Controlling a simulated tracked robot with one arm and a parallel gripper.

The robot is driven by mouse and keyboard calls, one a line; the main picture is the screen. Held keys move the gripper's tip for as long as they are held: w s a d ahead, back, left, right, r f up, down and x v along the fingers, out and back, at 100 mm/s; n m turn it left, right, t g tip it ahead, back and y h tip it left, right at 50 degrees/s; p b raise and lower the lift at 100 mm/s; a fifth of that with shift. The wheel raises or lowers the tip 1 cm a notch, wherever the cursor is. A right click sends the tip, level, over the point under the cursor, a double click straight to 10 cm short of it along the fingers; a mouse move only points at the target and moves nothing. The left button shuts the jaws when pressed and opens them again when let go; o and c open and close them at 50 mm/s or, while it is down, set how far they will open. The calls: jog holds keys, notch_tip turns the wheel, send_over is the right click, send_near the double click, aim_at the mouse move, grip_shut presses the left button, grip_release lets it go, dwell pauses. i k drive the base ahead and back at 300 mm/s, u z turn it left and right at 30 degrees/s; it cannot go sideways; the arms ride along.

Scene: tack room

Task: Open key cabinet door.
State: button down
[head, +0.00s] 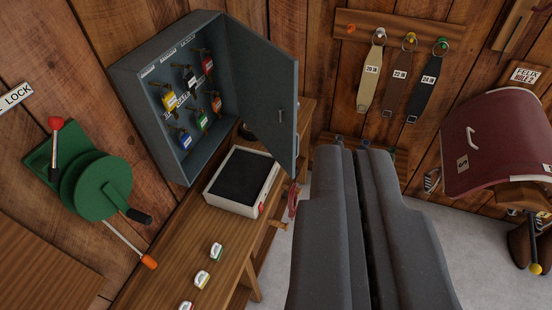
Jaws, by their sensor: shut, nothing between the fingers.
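The grey key cabinet (160,120) is on the wooden wall at upper left. Its door (258,95) stands open, swung out to the right, and a small handle (280,116) shows on it. Inside hang several keys with coloured tags, among them a yellow one (169,98) and a red one (207,64). My gripper (351,146) reaches up from the bottom centre, with its two grey fingers shut and empty. In the picture its fingertips are right of the door's free edge, with a gap between them.
A green reel with levers (97,188) is at left. Straps (398,80) hang behind; a maroon saddle (495,150) is at right.

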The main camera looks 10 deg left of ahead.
aim_at(266, 77)
jog(key=u, duration=0.15)
jog(key=i, duration=1)
jog(key=u, duration=0.05)
